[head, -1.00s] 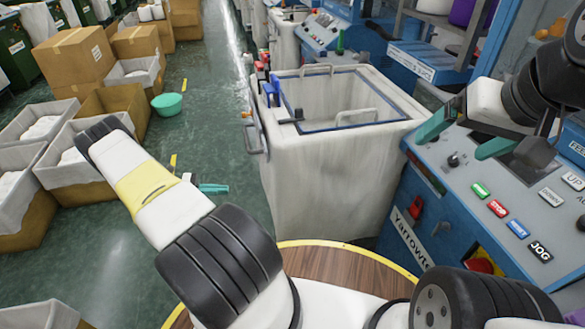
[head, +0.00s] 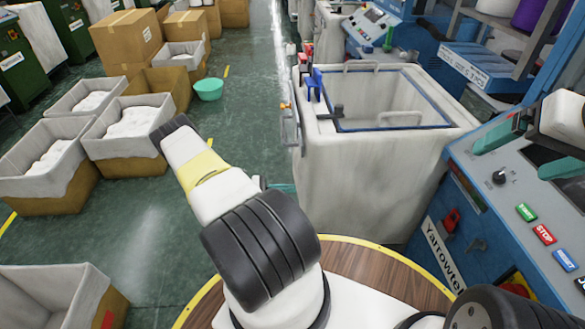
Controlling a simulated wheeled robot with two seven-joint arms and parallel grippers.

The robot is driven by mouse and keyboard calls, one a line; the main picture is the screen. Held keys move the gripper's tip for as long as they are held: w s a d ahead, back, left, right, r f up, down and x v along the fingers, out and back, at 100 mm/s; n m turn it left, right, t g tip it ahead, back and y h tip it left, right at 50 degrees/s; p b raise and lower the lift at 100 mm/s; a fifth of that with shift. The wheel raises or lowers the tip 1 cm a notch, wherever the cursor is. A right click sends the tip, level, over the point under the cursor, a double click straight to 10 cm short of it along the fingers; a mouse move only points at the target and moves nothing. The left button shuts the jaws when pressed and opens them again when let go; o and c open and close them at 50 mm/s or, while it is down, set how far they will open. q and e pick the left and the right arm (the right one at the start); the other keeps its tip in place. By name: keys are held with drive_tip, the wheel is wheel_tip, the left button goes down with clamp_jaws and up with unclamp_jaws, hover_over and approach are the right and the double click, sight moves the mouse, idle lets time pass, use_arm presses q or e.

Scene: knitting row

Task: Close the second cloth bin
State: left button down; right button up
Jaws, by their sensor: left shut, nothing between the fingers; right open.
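A large off-white bin (head: 380,185) stands right of centre, beside the blue machine. Which one is the second cloth bin is unclear. My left gripper (head: 281,188) is low beside the near bin's left side, shut and empty, mostly hidden by my own arm. My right gripper (head: 533,148) is open and empty above the machine panel at the right edge.
Blue, red and black levers (head: 313,85) line the near bin's left edge. The control panel (head: 510,195) fills the right side. Lined cardboard boxes (head: 125,145) and a teal bowl (head: 208,89) stand left. The green aisle floor (head: 160,225) between is clear.

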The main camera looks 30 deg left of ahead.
use_arm(q)
drive_tip(key=shift+x, duration=1.1)
drive_tip(key=x, duration=3.3)
drive_tip(key=shift+w+d+r, duration=0.1)
drive_tip(key=shift+w+d, duration=0.1)
drive_tip(key=shift+w, duration=0.05)
drive_tip(key=shift+w+d, duration=0.25)
drive_tip(key=shift+d, duration=0.1)
drive_tip(key=shift+w+r, duration=0.1)
drive_tip(key=shift+r, duration=0.05)
